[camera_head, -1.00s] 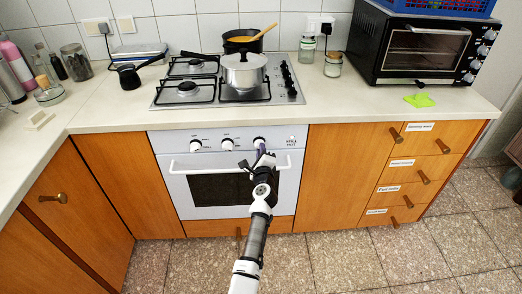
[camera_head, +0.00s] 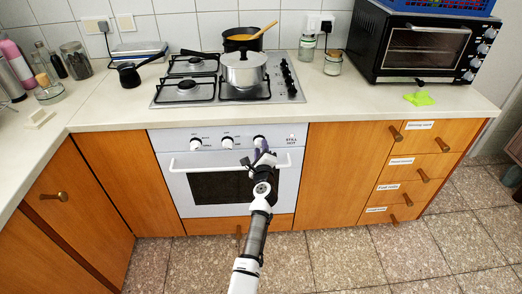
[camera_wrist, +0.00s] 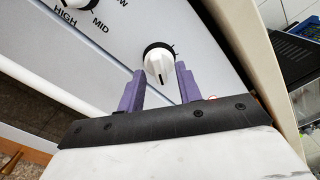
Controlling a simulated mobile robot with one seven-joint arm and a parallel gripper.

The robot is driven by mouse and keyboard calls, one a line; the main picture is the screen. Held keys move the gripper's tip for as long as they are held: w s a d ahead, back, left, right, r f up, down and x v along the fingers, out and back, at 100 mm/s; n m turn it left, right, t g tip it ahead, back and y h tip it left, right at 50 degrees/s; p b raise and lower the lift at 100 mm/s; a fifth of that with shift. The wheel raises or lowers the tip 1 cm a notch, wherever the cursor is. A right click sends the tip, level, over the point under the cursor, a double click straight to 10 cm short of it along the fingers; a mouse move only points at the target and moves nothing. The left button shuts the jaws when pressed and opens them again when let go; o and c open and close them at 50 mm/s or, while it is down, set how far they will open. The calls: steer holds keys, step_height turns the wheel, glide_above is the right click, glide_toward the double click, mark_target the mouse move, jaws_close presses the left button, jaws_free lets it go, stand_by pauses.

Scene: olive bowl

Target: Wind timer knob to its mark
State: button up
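The timer knob (camera_wrist: 159,60) is a white round knob with a dark pointer line, on the white oven panel. In the wrist view its line points down toward my gripper, and small dark marks show on the panel at its upper right. In the head view it is the rightmost oven knob (camera_head: 259,140), partly hidden by my gripper (camera_head: 262,153). My gripper (camera_wrist: 160,70) is open. Its two purple fingers stand on either side of the knob's near part, with a narrow gap showing at each side. I cannot tell how deep the fingertips reach.
Two more oven knobs (camera_head: 228,143) sit to the left. The oven door handle (camera_head: 232,165) runs below them. The worktop edge (camera_head: 200,126) overhangs just above. A pot (camera_head: 244,70) stands on the hob. The tiled floor (camera_head: 355,262) in front is clear.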

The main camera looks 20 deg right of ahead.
steer(key=shift+a, duration=0.1)
steer(key=p+v, duration=0.2)
steer(key=v, duration=1.1)
steer(key=shift+s+p, duration=0.35)
steer(key=shift+p, duration=0.05)
steer(key=shift+r, duration=0.1)
steer(key=o, duration=0.5)
steer(key=shift+n, duration=0.4)
steer(key=w+d+n+b, duration=0.1)
steer(key=w+n, duration=0.3)
steer(key=n, duration=0.2)
steer(key=w+d+n+b, duration=0.1)
steer(key=w+n, duration=0.4)
steer(key=n, duration=0.1)
steer(key=w+d+n+b, duration=0.1)
steer(key=w+n, duration=0.3)
steer(key=n, duration=0.3)
steer(key=shift+w+d+r, duration=0.2)
steer(key=shift+d+r, duration=0.15)
steer(key=shift+r, duration=0.05)
steer(key=c, duration=1)
